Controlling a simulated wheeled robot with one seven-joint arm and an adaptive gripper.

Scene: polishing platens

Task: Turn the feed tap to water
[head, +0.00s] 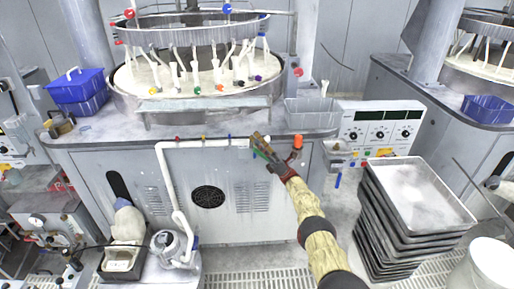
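My gripper (261,146) is in front of the machine's front panel, at the right end of a white pipe (213,143). It overlaps the pipe end, and I cannot tell whether it touches anything there. Whether its fingers are open or shut is too small to see. Small red, yellow and blue marks sit along the top of the pipe. An orange-capped part (298,141) stands just right of my gripper. I cannot tell for sure which part is the feed tap; its handle and setting may be hidden behind my gripper.
The round polishing platen (125,88) with white tubes stands above. A control box (378,133) with dials is at right. Stacked metal trays (427,196) stand right of my arm. A pump (168,244) is below the pipe, and blue bins (78,88) are at left.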

